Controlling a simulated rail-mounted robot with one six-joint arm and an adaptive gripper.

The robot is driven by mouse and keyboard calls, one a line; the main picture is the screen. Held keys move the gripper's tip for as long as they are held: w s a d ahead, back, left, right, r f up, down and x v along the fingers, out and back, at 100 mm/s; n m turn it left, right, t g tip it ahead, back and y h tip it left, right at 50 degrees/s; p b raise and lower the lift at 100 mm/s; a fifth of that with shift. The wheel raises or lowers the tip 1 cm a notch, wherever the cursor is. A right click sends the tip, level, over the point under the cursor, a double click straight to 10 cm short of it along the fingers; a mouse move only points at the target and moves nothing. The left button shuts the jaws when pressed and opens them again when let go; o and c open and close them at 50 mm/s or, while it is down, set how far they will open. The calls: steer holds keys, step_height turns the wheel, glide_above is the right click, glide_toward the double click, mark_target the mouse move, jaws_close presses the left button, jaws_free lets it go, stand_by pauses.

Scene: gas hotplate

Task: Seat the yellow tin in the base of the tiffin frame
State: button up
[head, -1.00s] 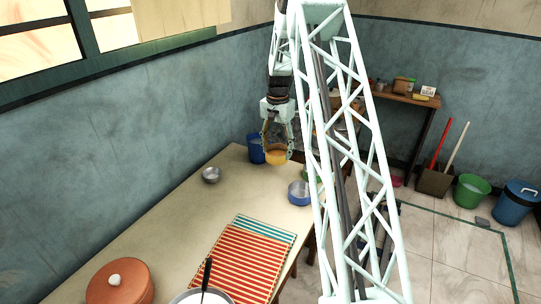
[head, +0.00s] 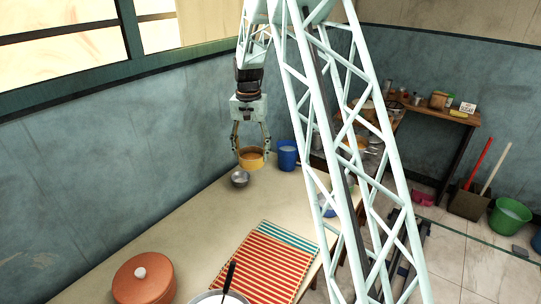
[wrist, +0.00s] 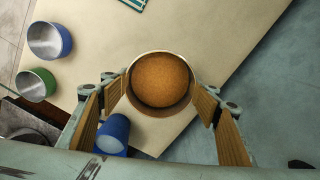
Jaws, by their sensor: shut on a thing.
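My gripper (head: 251,148) is shut on the yellow tin (head: 252,161) and holds it upright above the back part of the table. In the wrist view the tin (wrist: 133,97) sits between the two wooden-faced fingers, its round mouth showing an orange-brown filling. A blue tin (wrist: 50,40) and a green tin (wrist: 37,84) stand apart at the left of the wrist view. I cannot make out the tiffin frame in either view.
A steel bowl (head: 240,178) is just below the held tin in the head view. A blue cup (head: 287,157) stands to its right. A striped cloth (head: 265,262), a terracotta lidded pot (head: 143,280) and a white-filled pan (head: 218,298) are nearer. Bare tabletop lies between.

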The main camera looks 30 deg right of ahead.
steer(key=a+r+n, duration=0.2)
steer(key=a+r, duration=0.1)
steer(key=a, duration=0.8)
steer(key=s+a+r+n, duration=0.1)
steer(key=a+r+n, duration=0.2)
steer(key=a, duration=0.8)
steer(key=shift+s+r, duration=0.3)
steer(key=shift+r, duration=0.05)
steer(key=shift+a, duration=0.15)
